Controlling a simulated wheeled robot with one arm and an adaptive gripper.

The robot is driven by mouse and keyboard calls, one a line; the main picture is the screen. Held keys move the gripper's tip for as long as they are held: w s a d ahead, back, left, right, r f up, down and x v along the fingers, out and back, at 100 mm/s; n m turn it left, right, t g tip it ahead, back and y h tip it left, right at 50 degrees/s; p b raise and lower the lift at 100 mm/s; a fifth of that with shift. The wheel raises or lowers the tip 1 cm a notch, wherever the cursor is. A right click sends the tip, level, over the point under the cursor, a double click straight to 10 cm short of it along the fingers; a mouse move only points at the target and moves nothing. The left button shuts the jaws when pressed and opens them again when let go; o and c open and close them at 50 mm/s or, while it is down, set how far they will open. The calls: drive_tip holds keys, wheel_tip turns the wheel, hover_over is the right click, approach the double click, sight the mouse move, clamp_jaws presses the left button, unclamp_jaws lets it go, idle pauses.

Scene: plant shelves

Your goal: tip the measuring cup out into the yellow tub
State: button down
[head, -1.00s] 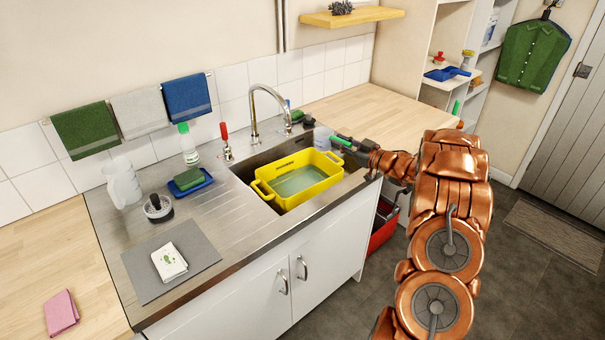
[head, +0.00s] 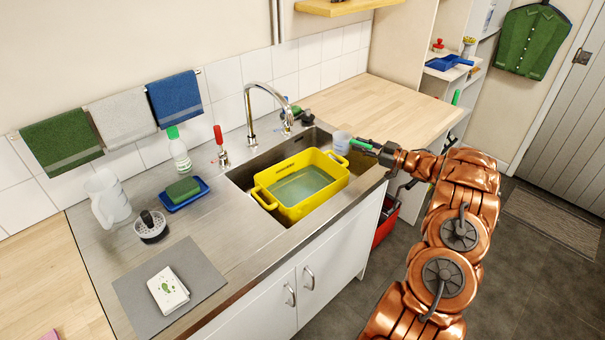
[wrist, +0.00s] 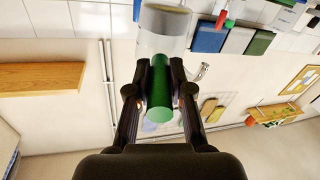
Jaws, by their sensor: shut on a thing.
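The measuring cup (head: 341,142) is small and clear with a green handle (head: 362,145). My gripper (head: 372,149) is shut on that handle. The wrist view shows the handle (wrist: 160,116) between both fingers, with the clear cup (wrist: 165,32) beyond them. The yellow tub (head: 308,201) sits in the sink with greenish water in it. In the head view the cup appears just beyond the tub's back right corner. Its exact height and its contents cannot be told.
The tap (head: 250,105) rises behind the tub. A red-handled brush (head: 219,140), a bottle (head: 179,152), a blue tray with a green sponge (head: 183,189) and a pale jug (head: 106,198) stand left of the sink. The wooden counter (head: 400,100) at right is mostly clear.

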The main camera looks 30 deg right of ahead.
drive_tip(key=shift+w+a, duration=0.15)
drive_tip(key=shift+a, duration=0.05)
drive_tip(key=shift+a, duration=0.1)
drive_tip(key=shift+a+f+n+g+b, duration=0.15)
drive_tip(key=shift+a+n+g+b, duration=0.15)
drive_tip(key=shift+a+n+b, duration=0.5)
drive_tip(key=a+f+n+g+h+b, duration=0.1)
drive_tip(key=a+f+n+b, duration=0.3)
drive_tip(key=b, duration=0.8)
drive_tip(key=shift+a+g+h+b, duration=0.4)
drive_tip(key=shift+a+h, duration=0.1)
drive_tip(key=shift+h, duration=0.4)
drive_tip(key=shift+w+a+f+n+g+h+b, duration=0.15)
drive_tip(key=shift+f+b, duration=0.3)
drive_tip(key=shift+b, duration=0.55)
drive_tip(key=shift+s+a+f+n+g+h+b, duration=0.1)
drive_tip(key=shift+a+f+n+h+b, duration=0.2)
drive_tip(key=shift+b, duration=0.65)
drive_tip(key=shift+w+a+f+n+g+h+b, duration=0.1)
drive_tip(key=shift+a+f+n+b, duration=0.1)
drive_tip(key=shift+f+b, duration=0.6)
drive_tip(key=shift+a+r+n+g+h+b, duration=0.15)
drive_tip(key=shift+a+r+n+h+b, duration=0.25)
drive_tip(key=shift+b, duration=1.15)
drive_tip(key=shift+a+r+n+g+h+b, duration=0.15)
drive_tip(key=shift+r+n+h+b, duration=0.35)
drive_tip(key=shift+b, duration=1.05)
drive_tip(key=shift+a+r+n+h+b, duration=0.4)
drive_tip(key=shift+a+n+b, duration=0.25)
drive_tip(key=shift+b, duration=1.55)
